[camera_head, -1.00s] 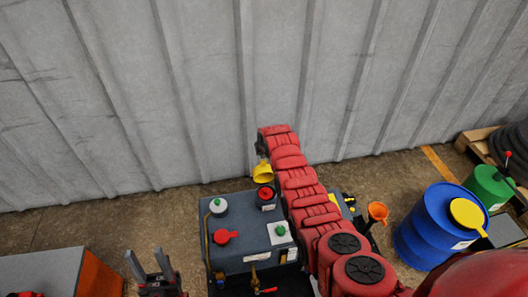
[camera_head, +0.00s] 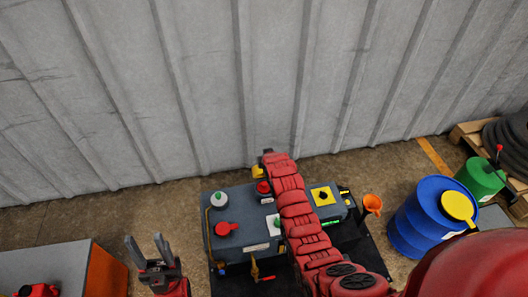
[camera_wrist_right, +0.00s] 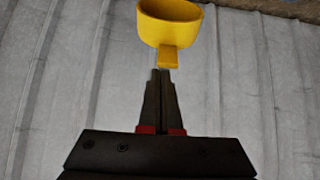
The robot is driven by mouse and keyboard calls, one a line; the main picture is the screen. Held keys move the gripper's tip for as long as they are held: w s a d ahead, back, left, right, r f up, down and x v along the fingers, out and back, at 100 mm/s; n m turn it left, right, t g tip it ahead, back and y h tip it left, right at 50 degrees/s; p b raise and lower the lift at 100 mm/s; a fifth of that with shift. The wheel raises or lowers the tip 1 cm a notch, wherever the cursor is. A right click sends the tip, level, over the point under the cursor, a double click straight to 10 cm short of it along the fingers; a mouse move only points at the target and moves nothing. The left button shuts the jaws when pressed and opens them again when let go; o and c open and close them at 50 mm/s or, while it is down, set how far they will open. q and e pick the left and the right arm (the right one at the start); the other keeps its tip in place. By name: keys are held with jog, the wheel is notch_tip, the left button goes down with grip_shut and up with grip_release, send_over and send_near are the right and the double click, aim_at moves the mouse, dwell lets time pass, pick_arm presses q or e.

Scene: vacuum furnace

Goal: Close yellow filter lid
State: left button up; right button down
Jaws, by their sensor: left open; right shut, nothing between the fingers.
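The yellow filter lid (camera_wrist_right: 170,28) shows in the right wrist view as a round cup shape with a short tab pointing down at my fingers. In the head view the yellow lid (camera_head: 258,171) stands at the back edge of the grey-blue machine, partly hidden by my right arm. My right gripper (camera_wrist_right: 160,73) is shut and empty, its tips just below the tab; I cannot tell whether they touch. In the head view its fingers are hard to make out. My left gripper (camera_head: 146,246) is open and empty at the lower left, away from the machine.
The machine (camera_head: 245,238) carries a red cap (camera_head: 226,229), a red-topped cap (camera_head: 263,188) and a yellow plate with a black knob (camera_head: 323,196). An orange funnel (camera_head: 372,203) and blue drum (camera_head: 425,215) stand right. A corrugated wall is close behind.

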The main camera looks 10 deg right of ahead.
jog(key=s+f+t+b, duration=1)
jog(key=s+b, duration=0.2)
jog(key=b, duration=0.2)
jog(key=shift+s, duration=0.15)
dwell(0.5)
jog(key=shift+s+f, duration=0.1)
jog(key=shift+f, duration=0.2)
